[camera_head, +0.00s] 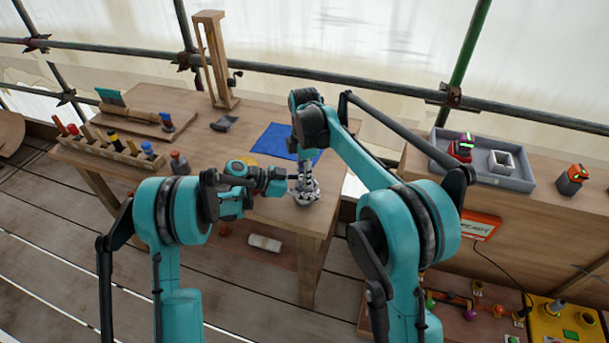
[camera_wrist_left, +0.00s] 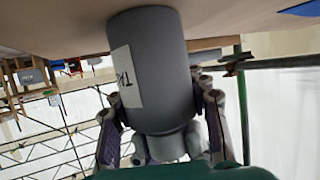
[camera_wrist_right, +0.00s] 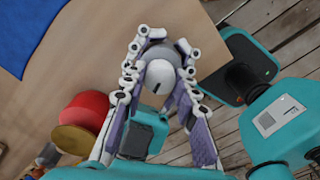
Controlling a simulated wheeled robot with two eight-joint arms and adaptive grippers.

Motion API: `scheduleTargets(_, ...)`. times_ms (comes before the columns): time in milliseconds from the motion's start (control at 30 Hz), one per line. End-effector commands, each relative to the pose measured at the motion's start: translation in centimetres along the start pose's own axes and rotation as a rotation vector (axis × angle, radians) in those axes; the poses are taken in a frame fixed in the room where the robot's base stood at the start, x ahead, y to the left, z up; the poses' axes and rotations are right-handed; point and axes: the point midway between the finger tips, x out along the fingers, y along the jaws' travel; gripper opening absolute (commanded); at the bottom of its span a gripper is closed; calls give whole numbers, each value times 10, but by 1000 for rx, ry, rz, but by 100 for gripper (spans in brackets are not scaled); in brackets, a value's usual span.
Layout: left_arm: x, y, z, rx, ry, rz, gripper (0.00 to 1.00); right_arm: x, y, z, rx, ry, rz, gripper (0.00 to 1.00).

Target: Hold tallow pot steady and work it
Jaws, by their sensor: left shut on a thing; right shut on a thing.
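The tallow pot is a grey cylinder with a white label (camera_wrist_left: 155,65), held in the left wrist view between the fingers of my left gripper (camera_wrist_left: 163,120). In the head view the pot is mostly hidden by the grippers at the bench's near right corner. My left gripper (camera_head: 288,186) is shut on its side, coming from the left. My right gripper (camera_head: 306,180) reaches down from above. In the right wrist view its fingers (camera_wrist_right: 162,70) are closed around the pot's pale rounded top (camera_wrist_right: 160,76). The pot's contact with the bench is hidden.
A blue cloth (camera_head: 285,138) lies behind the pot on the wooden bench (camera_head: 205,150). A red round thing with a tan base (camera_wrist_right: 85,112) is close to my right gripper. A tool rack (camera_head: 115,148) stands at left. A grey tray (camera_head: 500,178) is on the right bench.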

Motion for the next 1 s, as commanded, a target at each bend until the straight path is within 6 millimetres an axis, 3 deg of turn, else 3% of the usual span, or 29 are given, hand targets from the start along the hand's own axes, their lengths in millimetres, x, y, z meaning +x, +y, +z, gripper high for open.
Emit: scheduleTargets(1000, -1, 0, 1, -1, -1, -1, 6, 0, 1, 3, -938, -5, -2, 0)
